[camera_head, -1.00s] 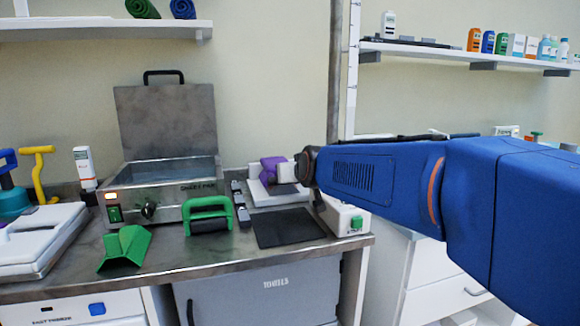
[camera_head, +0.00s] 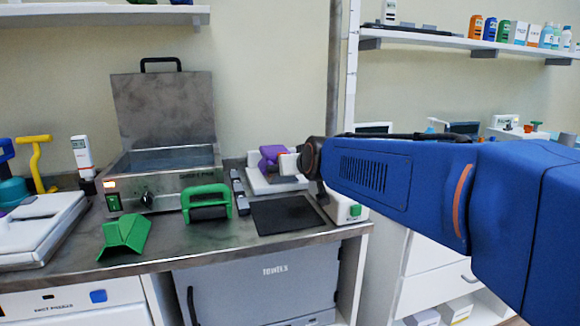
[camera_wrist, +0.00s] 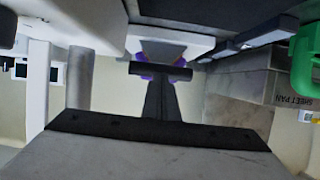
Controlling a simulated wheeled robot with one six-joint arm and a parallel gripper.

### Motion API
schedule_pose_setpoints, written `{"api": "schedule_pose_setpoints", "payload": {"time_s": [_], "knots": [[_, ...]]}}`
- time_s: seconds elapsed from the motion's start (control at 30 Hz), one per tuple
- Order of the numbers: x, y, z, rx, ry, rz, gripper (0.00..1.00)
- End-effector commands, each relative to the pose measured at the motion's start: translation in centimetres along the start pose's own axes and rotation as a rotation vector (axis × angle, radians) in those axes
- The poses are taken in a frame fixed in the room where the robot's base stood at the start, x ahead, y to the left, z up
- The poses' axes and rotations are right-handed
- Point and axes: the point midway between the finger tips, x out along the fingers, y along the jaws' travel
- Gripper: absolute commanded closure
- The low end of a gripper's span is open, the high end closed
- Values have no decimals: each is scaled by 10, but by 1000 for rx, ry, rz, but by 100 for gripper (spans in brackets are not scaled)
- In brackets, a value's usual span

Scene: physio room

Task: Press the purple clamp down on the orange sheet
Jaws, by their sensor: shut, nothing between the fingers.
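The purple clamp (camera_head: 270,154) stands on a white base (camera_head: 262,187) at the back right of the counter. A small orange sliver (camera_head: 284,154) shows beside the clamp; I cannot tell whether it is the orange sheet. My gripper (camera_head: 288,164) is at the clamp's right side in the head view, partly hidden by my wrist. In the wrist view, my dark gripper (camera_wrist: 160,72) is shut and empty, with bits of the purple clamp (camera_wrist: 142,57) showing behind its tip. Whether they touch is unclear.
A black mat (camera_head: 287,215) lies in front of the base. A white box with a green button (camera_head: 354,210) stands on the right. To the left are a green-handled tool (camera_head: 207,200), a green angled piece (camera_head: 124,237) and an open metal sheet pan heater (camera_head: 160,185).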

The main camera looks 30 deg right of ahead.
Motion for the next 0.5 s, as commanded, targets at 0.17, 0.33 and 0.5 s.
{"api": "schedule_pose_setpoints", "payload": {"time_s": [0.17,0.33,0.5], "knots": [[-30,0,-3,0,9,1,100],[-57,0,-4,0,12,1,100],[-85,0,-5,0,16,1,100]]}}
